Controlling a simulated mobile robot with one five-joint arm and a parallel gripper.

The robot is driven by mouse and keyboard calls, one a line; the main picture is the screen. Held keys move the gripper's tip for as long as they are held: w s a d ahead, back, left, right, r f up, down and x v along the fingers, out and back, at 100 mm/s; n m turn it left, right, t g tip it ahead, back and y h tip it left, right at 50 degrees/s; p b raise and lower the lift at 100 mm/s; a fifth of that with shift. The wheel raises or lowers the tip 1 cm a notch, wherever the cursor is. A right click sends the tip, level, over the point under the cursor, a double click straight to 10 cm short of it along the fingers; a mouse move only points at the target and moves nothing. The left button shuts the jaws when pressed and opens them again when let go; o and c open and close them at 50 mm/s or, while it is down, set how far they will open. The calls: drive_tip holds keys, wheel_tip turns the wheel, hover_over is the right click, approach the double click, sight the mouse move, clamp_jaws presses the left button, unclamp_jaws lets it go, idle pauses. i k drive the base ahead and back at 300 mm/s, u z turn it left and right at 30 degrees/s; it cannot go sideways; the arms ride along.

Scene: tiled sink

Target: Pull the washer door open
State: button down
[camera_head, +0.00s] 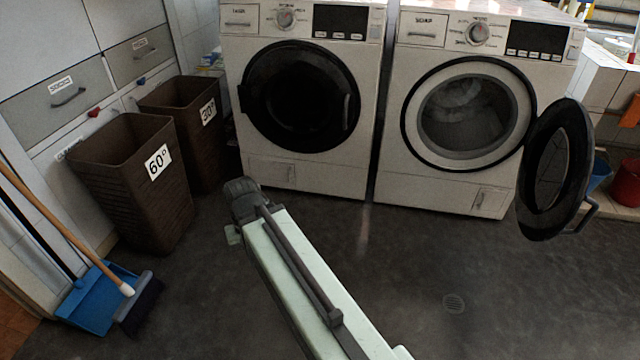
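Two white front-loading washers stand side by side. The left washer (310,170) has its round dark door (298,97) shut, with a vertical handle (346,111) on the door's right side. The right washer (440,188) has its round door (556,168) swung wide open to the right, and its drum (470,115) shows with pale shapes inside. My pale green arm reaches up from the bottom toward the left washer's lower left. Its dark end joint appears in front of the floor, apart from both doors in the picture. My gripper's fingers cannot be made out.
Brown baskets marked 60° (135,190) and 30° (190,130) stand left. A red bucket (627,182) is at the right edge. The grey floor (410,270) before the washers is clear.

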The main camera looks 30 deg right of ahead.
sight(547, 200)
drive_tip(key=k, duration=1.15)
drive_tip(key=z, duration=0.55)
drive_tip(key=i, duration=1.45)
drive_tip(key=u, duration=0.65)
